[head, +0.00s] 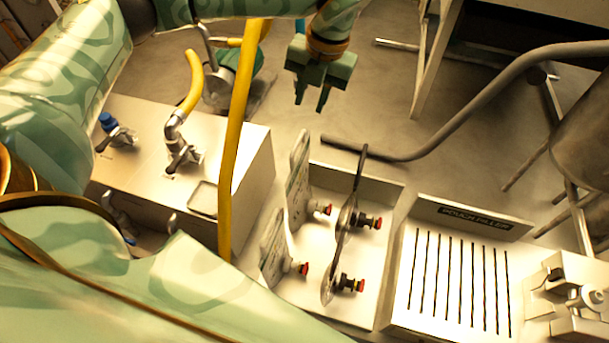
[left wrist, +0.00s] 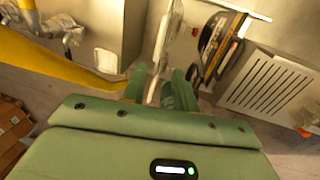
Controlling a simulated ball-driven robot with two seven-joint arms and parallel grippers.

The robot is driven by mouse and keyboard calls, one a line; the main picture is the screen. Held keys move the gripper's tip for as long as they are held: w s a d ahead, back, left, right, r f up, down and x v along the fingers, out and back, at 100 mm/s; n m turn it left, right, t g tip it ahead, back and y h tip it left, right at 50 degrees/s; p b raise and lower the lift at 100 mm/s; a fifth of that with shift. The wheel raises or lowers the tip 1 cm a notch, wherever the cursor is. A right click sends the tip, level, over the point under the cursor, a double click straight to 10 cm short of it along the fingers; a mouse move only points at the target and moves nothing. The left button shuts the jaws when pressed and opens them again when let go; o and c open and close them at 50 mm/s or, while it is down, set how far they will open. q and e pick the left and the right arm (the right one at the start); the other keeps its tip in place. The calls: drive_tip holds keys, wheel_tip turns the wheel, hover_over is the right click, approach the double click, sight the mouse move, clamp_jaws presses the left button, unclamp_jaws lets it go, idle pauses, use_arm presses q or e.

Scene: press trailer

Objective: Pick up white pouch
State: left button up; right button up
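Two thin white pouches with printed fronts stand upright at the left side of an open metal tray; the far white pouch (head: 299,180) is behind the near white pouch (head: 274,250). My left gripper (head: 312,102) points down, open and empty, beyond the far pouch and apart from it in the head view. In the left wrist view, a white pouch (left wrist: 170,40) shows edge-on past the open fingers of my left gripper (left wrist: 158,88). I cannot tell which pouch that is. My right gripper is not in view.
Dark pouches (head: 345,215) stand in the same tray (head: 372,188), near red-tipped spouts. A slotted metal box (head: 460,280) is to the right. A metal cabinet (head: 240,165) with taps and a yellow hose (head: 238,130) is to the left. A grey bent pipe (head: 460,115) crosses behind.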

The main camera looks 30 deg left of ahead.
use_arm(q)
hover_over(298, 142)
drive_tip(key=d, duration=0.1)
wheel_tip(298, 142, down, 8)
drive_tip(key=shift+w+r, duration=0.15)
drive_tip(key=shift+f, duration=0.7)
drive_tip(key=f, duration=0.2)
drive_tip(key=a+f, duration=0.1)
drive_tip(key=f, duration=0.2)
drive_tip(key=shift+a, duration=0.1)
drive_tip(key=shift+r, duration=0.1)
clamp_jaws()
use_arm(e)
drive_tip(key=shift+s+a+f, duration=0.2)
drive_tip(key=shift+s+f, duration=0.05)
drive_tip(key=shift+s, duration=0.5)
